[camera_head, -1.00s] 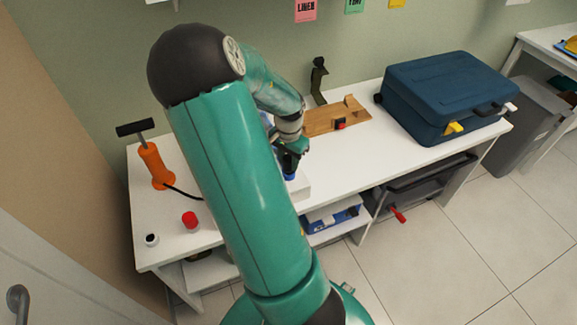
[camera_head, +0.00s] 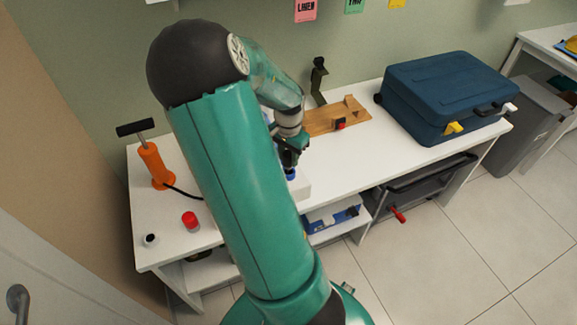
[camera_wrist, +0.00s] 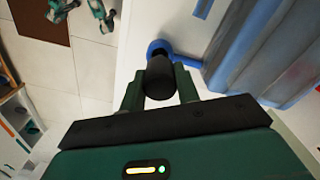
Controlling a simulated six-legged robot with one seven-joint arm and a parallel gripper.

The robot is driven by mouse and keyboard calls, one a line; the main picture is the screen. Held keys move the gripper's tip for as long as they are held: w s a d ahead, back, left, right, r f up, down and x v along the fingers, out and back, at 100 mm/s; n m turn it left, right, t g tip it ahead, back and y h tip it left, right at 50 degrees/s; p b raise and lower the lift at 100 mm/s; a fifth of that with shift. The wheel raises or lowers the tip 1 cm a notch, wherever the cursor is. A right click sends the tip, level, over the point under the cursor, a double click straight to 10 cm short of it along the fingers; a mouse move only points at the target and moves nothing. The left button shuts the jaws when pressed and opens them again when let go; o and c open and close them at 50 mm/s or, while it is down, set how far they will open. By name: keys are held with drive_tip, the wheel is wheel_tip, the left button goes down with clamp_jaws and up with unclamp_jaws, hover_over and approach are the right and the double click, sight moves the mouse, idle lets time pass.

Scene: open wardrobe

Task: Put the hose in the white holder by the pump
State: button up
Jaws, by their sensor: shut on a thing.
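My gripper (camera_head: 290,160) is over the middle of the white table, beside a blue piece (camera_head: 291,174). In the wrist view its fingers (camera_wrist: 158,88) are shut on a black cylindrical piece (camera_wrist: 160,77). A blue ring (camera_wrist: 160,46) shows at its far end; I cannot tell whether they touch. The black hose (camera_head: 183,192) runs from the orange pump (camera_head: 155,167) and goes out of sight behind my arm. I cannot tell whether the held piece is its end. A small white holder with a dark opening (camera_head: 151,240) stands at the table's front left corner.
A red cap-like object (camera_head: 190,219) stands between the holder and my arm. A wooden board (camera_head: 330,118) and a blue case (camera_head: 440,92) are to the right. A large blue-grey object (camera_wrist: 265,50) is close on the right in the wrist view.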

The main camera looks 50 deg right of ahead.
drive_tip(key=shift+r, duration=1.4)
drive_tip(key=shift+s, duration=0.15)
idle(0.8)
